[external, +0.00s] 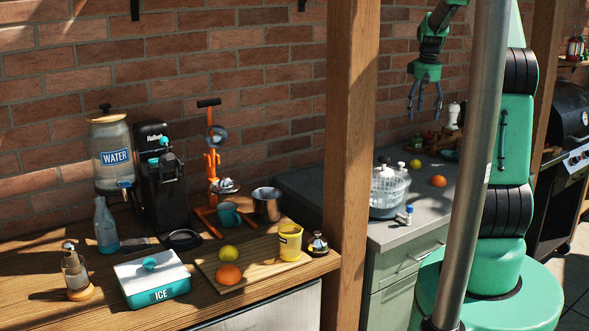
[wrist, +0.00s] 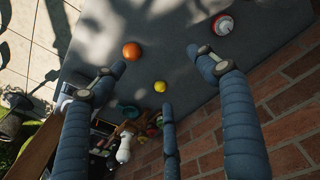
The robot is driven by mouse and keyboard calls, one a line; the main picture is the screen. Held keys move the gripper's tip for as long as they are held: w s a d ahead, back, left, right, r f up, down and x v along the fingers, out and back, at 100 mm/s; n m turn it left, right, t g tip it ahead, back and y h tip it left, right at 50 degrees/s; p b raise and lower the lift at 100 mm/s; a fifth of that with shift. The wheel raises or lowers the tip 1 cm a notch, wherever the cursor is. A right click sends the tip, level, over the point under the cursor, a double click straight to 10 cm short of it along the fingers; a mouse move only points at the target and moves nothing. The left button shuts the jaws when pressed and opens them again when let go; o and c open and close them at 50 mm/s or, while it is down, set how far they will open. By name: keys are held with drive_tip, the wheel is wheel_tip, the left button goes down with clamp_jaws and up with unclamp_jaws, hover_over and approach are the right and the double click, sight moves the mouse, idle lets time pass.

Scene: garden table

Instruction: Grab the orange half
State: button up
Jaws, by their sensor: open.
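An orange fruit (external: 438,181) lies on the grey counter, right of the basket; it also shows in the wrist view (wrist: 131,51), near the tip of the left finger. Another orange (external: 229,274) lies on the wooden board at the front left. I cannot tell whether either is a cut half. My gripper (external: 424,105) hangs above the grey counter, fingers pointing down, spread and empty. In the wrist view its fingers (wrist: 163,74) are wide apart, with the orange and a yellow lemon (wrist: 160,86) below, apart from them.
On the grey counter (external: 405,233), a clear basket (external: 389,191) stands left of the orange and a lemon (external: 415,164) lies behind it. A crate of items (external: 432,143) sits by the brick wall. A wooden post (external: 350,130) and metal pole (external: 478,150) stand in front. The counter around the orange is mostly clear.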

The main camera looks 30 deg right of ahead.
drive_tip(key=g+p, duration=0.1)
hover_over(439, 177)
wheel_tip(439, 177, down, 15)
drive_tip(key=shift+r+y, duration=0.15)
drive_tip(key=shift+y, duration=0.25)
drive_tip(key=shift+w+f, duration=0.1)
drive_tip(key=shift+f, duration=4.2)
drive_tip(key=shift+f, duration=0.1)
drive_tip(key=shift+d+f+b, duration=0.2)
drive_tip(key=shift+f+b, duration=0.1)
drive_tip(key=shift+f, duration=2.2)
